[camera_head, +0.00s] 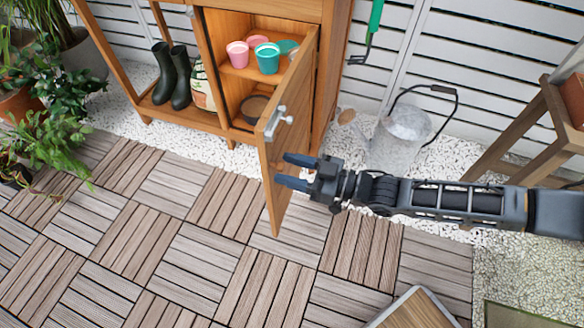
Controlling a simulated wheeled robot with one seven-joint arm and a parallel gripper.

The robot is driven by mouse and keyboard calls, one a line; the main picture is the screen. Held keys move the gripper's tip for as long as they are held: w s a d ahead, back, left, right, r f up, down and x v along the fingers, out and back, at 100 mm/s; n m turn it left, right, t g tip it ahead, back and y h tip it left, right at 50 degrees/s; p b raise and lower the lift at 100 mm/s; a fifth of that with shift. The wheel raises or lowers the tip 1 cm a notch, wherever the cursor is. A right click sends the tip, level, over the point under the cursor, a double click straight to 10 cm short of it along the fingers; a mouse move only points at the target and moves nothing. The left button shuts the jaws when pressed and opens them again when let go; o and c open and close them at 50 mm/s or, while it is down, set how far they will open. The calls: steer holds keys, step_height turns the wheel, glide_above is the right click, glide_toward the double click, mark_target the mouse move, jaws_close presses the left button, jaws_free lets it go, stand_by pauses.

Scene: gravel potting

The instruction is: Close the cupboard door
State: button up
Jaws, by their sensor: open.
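The wooden cupboard door (294,141) stands wide open, hinged at the right side of the cupboard, its free edge jutting toward the deck. My gripper (289,171) is open and empty. In the picture its fingers overlap the door below the handle, coming from the right; I cannot tell whether they touch it.
Dark green boots (172,76) and a bag (202,88) stand left of the cupboard. A metal watering can (398,138) is on the gravel behind my arm. A wooden stand (535,110) is at right. The deck tiles (165,255) in front are largely clear.

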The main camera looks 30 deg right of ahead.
jaws_close()
stand_by(0.3)
stand_by(0.3)
